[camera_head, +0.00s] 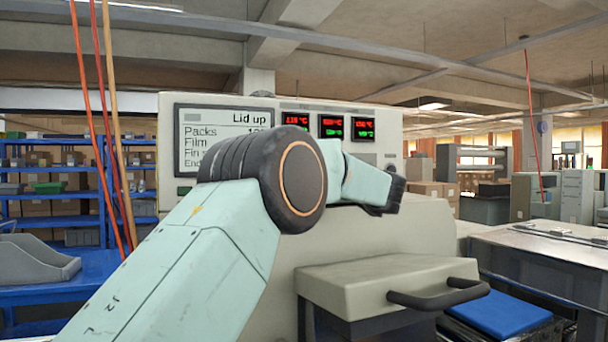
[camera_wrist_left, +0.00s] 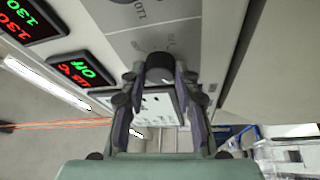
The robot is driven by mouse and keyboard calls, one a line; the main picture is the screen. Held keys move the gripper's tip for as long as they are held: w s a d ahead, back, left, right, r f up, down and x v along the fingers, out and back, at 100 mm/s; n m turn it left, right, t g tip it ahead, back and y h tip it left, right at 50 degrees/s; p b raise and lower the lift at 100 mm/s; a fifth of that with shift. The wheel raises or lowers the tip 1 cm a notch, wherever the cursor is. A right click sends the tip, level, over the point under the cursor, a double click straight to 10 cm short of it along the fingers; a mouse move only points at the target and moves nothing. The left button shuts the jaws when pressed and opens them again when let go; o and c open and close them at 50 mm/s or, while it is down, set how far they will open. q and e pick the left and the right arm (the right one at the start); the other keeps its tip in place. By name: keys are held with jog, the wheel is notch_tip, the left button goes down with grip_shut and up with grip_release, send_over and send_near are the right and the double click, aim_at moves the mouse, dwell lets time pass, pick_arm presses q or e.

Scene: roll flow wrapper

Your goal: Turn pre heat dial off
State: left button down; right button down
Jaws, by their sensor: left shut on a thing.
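A dark round dial (camera_wrist_left: 160,68) on the machine's grey panel sits between the fingertips of my left gripper (camera_wrist_left: 160,80) in the left wrist view. The fingers are shut on it from both sides. In the head view my left gripper (camera_head: 388,197) is at the machine's front face, below the displays, and the dial is hidden there. In the left wrist view one display (camera_wrist_left: 78,72) shows red digits and a green "OFF". Another display (camera_wrist_left: 28,20) reads 130 in red and green. My right gripper is not in view.
The machine (camera_head: 385,245) has a text screen (camera_head: 222,138) reading "Lid up". A beige cover with a black handle (camera_head: 437,293) juts out below my arm. Blue shelving (camera_head: 75,225) stands at the left and a metal table (camera_head: 545,255) at the right.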

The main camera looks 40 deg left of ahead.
pick_arm(q)
jog(key=c, duration=1)
grip_release()
jog(key=shift+d, duration=0.1)
jog(key=s+d+f, duration=0.1)
jog(key=d, duration=1)
jog(key=shift+s+d+f, duration=0.2)
jog(key=shift+d+f, duration=0.1)
